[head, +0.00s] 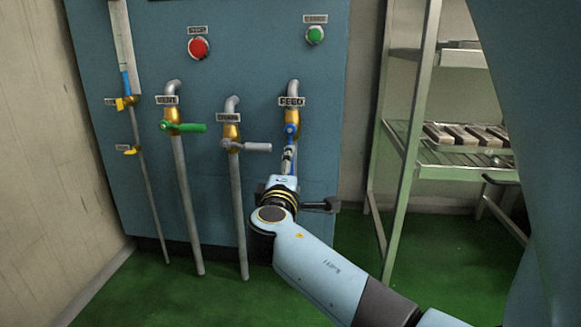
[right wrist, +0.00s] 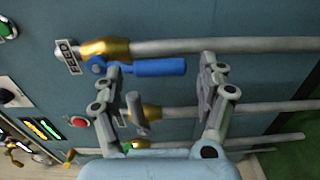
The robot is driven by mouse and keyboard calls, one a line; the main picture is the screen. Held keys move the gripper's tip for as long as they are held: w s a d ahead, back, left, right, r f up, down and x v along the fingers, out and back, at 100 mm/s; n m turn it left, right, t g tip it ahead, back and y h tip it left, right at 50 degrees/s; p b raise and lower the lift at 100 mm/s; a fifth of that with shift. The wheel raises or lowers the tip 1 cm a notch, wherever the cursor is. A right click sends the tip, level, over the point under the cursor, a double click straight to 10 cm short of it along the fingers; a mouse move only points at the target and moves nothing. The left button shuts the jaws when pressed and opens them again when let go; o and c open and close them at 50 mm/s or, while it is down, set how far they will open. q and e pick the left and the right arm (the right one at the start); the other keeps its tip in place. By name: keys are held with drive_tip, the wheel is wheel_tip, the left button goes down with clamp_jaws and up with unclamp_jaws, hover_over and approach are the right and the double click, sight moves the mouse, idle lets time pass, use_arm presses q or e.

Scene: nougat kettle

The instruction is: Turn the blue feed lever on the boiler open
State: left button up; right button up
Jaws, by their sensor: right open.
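The blue feed lever (head: 291,130) is on the brass valve under the FEED label (head: 291,102), on the boiler front (head: 255,70). In the right wrist view the lever (right wrist: 155,67) lies along its grey pipe. My right gripper (right wrist: 160,78) is open, with one finger at the lever's pivot end and the other beyond its free end. The lever shows at the fingertips, between them; I cannot tell whether they touch. In the head view my right gripper (head: 288,160) is in front of the feed pipe and hides part of it. My left gripper is out of view.
Left of the feed valve are a grey-levered valve (head: 250,146) and a green-levered valve (head: 185,127). A red button (head: 199,48) and a green button (head: 315,35) are above. A metal rack (head: 400,130) with trays stands at the right.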

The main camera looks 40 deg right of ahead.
drive_tip(key=v, duration=0.4)
drive_tip(key=shift+a, duration=0.1)
idle(0.4)
